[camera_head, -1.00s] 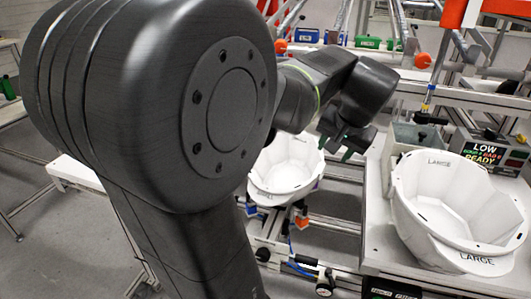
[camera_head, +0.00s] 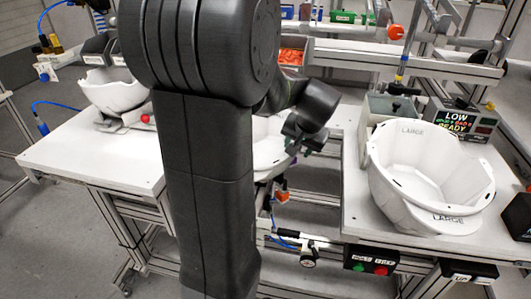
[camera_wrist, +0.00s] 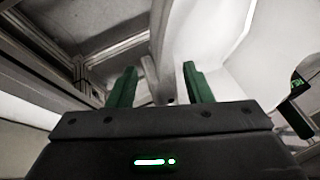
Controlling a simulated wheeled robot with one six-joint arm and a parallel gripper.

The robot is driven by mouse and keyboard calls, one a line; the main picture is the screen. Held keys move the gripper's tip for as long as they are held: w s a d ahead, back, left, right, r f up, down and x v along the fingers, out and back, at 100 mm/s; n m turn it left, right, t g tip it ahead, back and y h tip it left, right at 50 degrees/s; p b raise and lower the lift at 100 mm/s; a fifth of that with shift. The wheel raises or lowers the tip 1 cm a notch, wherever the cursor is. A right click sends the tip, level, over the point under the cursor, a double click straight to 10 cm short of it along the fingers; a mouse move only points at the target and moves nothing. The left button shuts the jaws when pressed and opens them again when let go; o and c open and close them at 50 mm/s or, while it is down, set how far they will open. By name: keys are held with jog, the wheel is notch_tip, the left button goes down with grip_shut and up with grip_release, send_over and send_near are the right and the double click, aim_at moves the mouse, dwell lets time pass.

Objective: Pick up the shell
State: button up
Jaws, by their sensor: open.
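A white shell (camera_head: 268,148) sits in the middle of the head view, partly hidden behind my arm. My gripper (camera_head: 302,146) is at its upper right side, close to its rim; I cannot tell whether they touch. In the wrist view my gripper (camera_wrist: 160,84) has its two green fingers apart, with a thin pale edge behind the gap. A large white curved surface (camera_wrist: 205,30), which looks like the shell, fills the upper right there. A second white shell marked LARGE (camera_head: 430,185) stands on the right table, and a third white shell (camera_head: 112,92) is at the left.
The right table (camera_head: 365,215) also carries a display box (camera_head: 460,121) and a grey bin (camera_head: 388,106). A white table (camera_head: 85,150) is at the left. Rails and an orange-filled bin (camera_head: 291,57) stand behind. Button boxes (camera_head: 374,263) hang at the right table's front.

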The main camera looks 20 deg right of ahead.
jog(key=shift+f, duration=0.1)
grip_shut()
dwell(0.3)
